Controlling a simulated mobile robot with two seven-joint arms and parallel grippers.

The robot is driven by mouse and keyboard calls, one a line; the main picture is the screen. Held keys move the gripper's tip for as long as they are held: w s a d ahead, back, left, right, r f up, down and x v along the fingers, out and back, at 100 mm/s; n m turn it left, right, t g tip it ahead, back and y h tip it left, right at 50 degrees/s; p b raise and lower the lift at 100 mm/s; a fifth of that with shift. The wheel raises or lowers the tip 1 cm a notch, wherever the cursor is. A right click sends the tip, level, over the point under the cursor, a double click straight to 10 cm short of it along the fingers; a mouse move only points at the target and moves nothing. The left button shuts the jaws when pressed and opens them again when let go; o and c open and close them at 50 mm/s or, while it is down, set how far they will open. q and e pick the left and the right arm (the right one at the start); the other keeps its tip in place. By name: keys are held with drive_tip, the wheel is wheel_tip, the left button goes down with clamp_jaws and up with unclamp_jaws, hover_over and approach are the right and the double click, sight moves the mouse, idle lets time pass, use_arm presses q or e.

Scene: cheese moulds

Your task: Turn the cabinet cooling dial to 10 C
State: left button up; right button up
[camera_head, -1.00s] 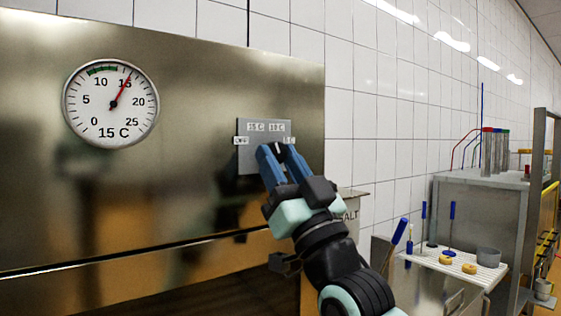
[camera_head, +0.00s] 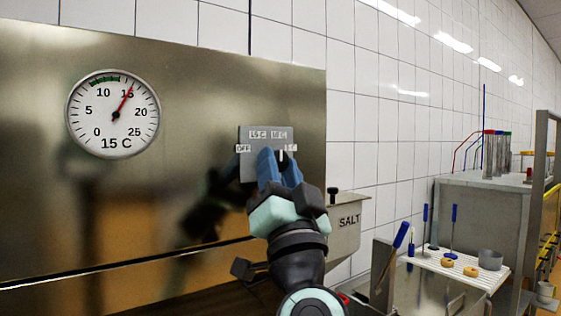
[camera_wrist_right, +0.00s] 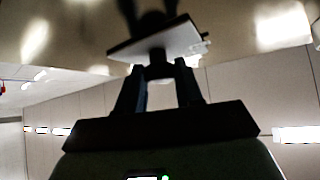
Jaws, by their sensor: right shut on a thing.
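The cooling dial's grey plate (camera_head: 245,165) is on the steel cabinet front, with labels OFF, 15 C, 10 C and a partly covered one at right. My right gripper (camera_head: 279,158) is at the plate, its blue fingers shut on the dial knob, which they mostly hide. A small white mark shows between the fingertips, below the 10 C label; I cannot tell the exact setting. In the right wrist view the two dark fingers (camera_wrist_right: 159,72) reach the knob under the plate (camera_wrist_right: 150,42). The round gauge (camera_head: 114,114) reads 15 C, its red needle near 15. My left gripper is not in view.
A steel box marked SALT (camera_head: 346,222) stands right of the cabinet, beside my right forearm. Further right, a white rack (camera_head: 455,268) holds blue-handled tools, small yellow rounds and a grey pot. A grey counter (camera_head: 480,200) stands behind it.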

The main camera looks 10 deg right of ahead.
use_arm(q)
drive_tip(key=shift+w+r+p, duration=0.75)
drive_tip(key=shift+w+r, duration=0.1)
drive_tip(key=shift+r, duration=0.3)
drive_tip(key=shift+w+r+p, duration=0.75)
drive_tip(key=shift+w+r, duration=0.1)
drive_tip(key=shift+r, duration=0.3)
use_arm(e)
drive_tip(key=shift+s+a+r+m+g+h, duration=0.1)
drive_tip(key=shift+m+g+h, duration=0.4)
drive_tip(key=shift+m+h, duration=0.6)
drive_tip(key=shift+r+m+g+h, duration=0.15)
drive_tip(key=shift+m+g+h, duration=0.55)
drive_tip(key=shift+m, duration=0.75)
drive_tip(key=shift+s+a+r+m+g+h, duration=0.1)
drive_tip(key=shift+m+g+h, duration=0.2)
drive_tip(key=shift+m+h, duration=0.9)
drive_tip(key=shift+d, duration=0.1)
drive_tip(key=o, duration=1)
drive_tip(key=shift+w, duration=0.1)
drive_tip(key=shift+f, duration=0.1)
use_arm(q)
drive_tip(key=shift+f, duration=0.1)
use_arm(e)
drive_tip(key=shift+f, duration=0.1)
